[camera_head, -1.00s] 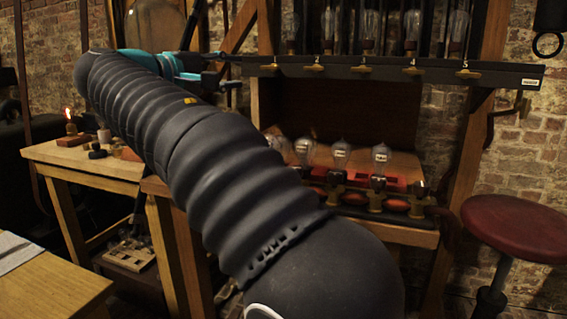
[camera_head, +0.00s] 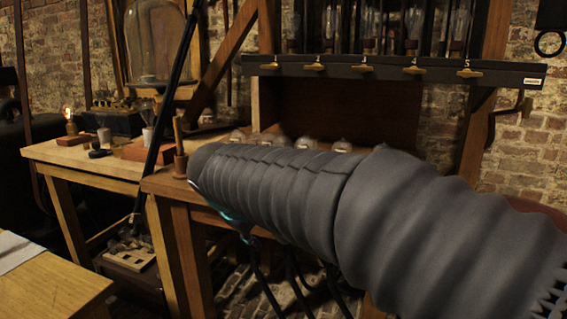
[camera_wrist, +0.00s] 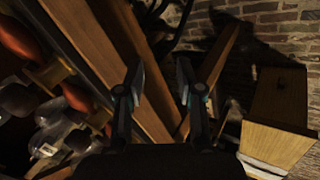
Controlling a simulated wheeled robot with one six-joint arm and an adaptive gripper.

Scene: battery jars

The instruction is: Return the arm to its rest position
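My gripper (camera_wrist: 160,84) shows in the wrist view with its two fingers apart and nothing between them. Beyond the fingers are slanted wooden beams and brick wall, and no object touches them. In the head view my ribbed dark arm stretches across the right and middle, in front of the wooden workbench (camera_head: 165,186). The gripper itself is hidden there; only a bit of teal shows below the arm's far end. The tops of several glass bulbs (camera_head: 341,146) show above my arm, and the red pieces below them are covered.
A black rail (camera_head: 400,69) with brass taps holds several glass jars above the bench. A wooden table corner (camera_head: 50,285) is at front left. Glassware (camera_wrist: 45,150) and orange-red pieces crowd the wrist view's left.

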